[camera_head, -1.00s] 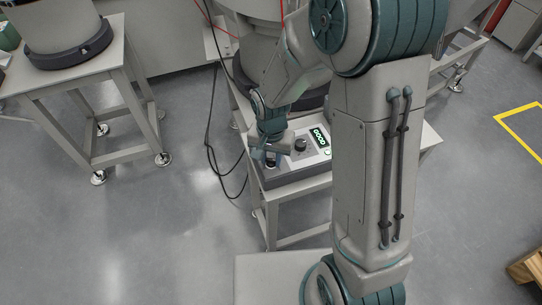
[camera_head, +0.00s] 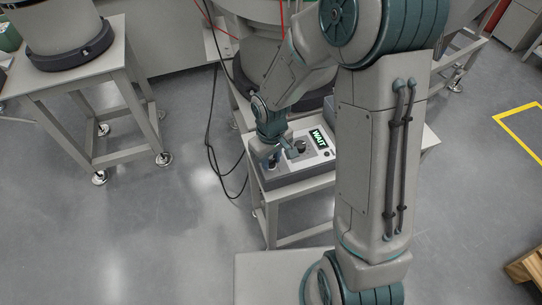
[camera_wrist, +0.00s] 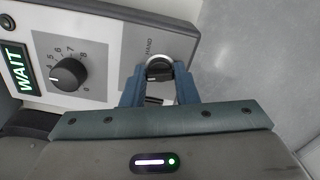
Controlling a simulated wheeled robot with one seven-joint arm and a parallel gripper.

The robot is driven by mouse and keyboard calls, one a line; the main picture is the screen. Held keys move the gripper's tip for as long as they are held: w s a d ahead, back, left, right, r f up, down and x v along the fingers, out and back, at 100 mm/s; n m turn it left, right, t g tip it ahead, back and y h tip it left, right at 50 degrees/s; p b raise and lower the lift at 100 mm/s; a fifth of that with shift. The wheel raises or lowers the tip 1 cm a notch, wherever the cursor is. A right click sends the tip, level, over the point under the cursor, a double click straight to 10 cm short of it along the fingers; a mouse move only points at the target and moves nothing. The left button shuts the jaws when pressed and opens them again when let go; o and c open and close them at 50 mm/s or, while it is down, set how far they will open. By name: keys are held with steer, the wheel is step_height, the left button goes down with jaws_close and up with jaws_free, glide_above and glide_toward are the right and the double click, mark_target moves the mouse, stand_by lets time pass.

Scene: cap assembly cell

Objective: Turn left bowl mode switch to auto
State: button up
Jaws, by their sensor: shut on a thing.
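The mode switch (camera_wrist: 159,69) is a black rotary knob in a pale ring on the control box. In the wrist view it sits between the two blue fingers of my gripper (camera_wrist: 158,90), which is shut on it. The label HAND shows beside the ring; no other position label is readable. In the head view my gripper (camera_head: 272,158) is down at the near left end of the control box (camera_head: 285,178), and the switch is mostly hidden behind it. The box's display (camera_head: 319,138) reads WAIT in green.
A black dial with a number scale (camera_wrist: 68,75) sits beside the switch on the same panel. A bowl feeder (camera_head: 262,75) stands behind the box. A second stand (camera_head: 70,76) with a round base is at the left. Black cables hang left of the box.

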mark_target(271, 161)
steer(key=n+p, duration=0.1)
steer(key=n, duration=0.4)
steer(key=shift+p, duration=0.3)
steer(key=shift+n, duration=0.3)
steer(key=o, duration=1)
step_height(271, 161, up, 14)
steer(key=p, duration=0.2)
steer(key=shift+p, duration=0.35)
steer(key=s+d+r+m+t+p, duration=0.2)
steer(key=s+d+r+m+p, duration=0.2)
steer(key=s+d+r+m, duration=0.7)
step_height(271, 161, up, 3)
steer(key=shift+s+d+r+m+t, duration=0.15)
steer(key=shift+s+d+m+t, duration=0.25)
steer(key=shift+s+m, duration=0.35)
